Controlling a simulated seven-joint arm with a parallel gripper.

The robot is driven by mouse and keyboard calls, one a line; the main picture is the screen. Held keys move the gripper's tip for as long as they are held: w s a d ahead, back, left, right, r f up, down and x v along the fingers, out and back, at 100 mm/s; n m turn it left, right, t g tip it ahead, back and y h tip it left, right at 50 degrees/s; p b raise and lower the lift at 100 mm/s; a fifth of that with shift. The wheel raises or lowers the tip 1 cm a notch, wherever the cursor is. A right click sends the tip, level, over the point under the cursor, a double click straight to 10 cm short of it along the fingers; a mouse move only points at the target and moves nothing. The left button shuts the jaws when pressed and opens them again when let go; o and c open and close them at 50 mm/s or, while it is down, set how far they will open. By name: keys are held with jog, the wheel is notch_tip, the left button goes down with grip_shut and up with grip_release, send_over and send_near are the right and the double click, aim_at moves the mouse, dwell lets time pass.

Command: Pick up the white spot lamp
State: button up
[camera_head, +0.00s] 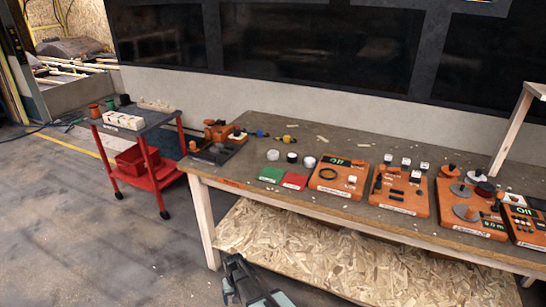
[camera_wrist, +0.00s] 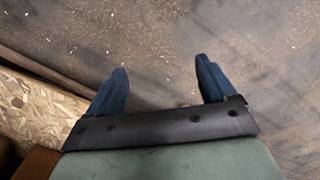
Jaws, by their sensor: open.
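Several small round pieces stand on the long table (camera_head: 340,143) in the head view. One is a whitish round piece (camera_head: 273,155), one is a black-sided piece with a pale top (camera_head: 292,157), and one is a white round piece (camera_head: 309,162). They are too small to tell which is the white spot lamp. My gripper (camera_wrist: 161,66) is open and empty in the wrist view, its two blue fingers wide apart over bare floor. My arm's end (camera_head: 252,284) shows low in the head view, in front of the table and below its top, well away from the round pieces.
Green (camera_head: 271,174) and red (camera_head: 294,181) pads lie before the round pieces. Orange panels (camera_head: 340,177) with parts fill the table's right. An orange tool (camera_head: 217,132) sits at its left end. A red cart (camera_head: 150,125) stands left. A chipboard shelf (camera_head: 300,245) lies under the table.

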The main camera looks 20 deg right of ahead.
jog(key=w+a+r+t+y, duration=0.1)
jog(key=w+a+r+t, duration=0.4)
jog(key=w+r, duration=1.15)
jog(key=w+a+r+t+y, duration=0.1)
jog(key=w+a+r, duration=0.7)
jog(key=w+r, duration=0.85)
jog(key=w+d+r, duration=0.1)
jog(key=w+r, duration=0.2)
jog(key=w, duration=0.2)
jog(key=shift+m+h, duration=0.3)
jog(key=shift+h, duration=0.4)
jog(key=d+r, duration=0.2)
jog(key=d, duration=0.4)
jog(key=w+d+r, duration=0.1)
jog(key=d+r, duration=0.1)
jog(key=d, duration=0.5)
jog(key=d+r, duration=0.3)
jog(key=d, duration=0.3)
jog(key=shift+w+d+r, duration=0.1)
jog(key=shift+w+d, duration=0.25)
jog(key=shift+w, duration=0.05)
jog(key=h, duration=0.1)
send_near(273, 153)
notch_tip(273, 153, up, 5)
jog(key=shift+g, duration=0.5)
jog(key=x, duration=1.3)
jog(key=shift+s+f, duration=0.25)
jog(key=shift+f, duration=0.15)
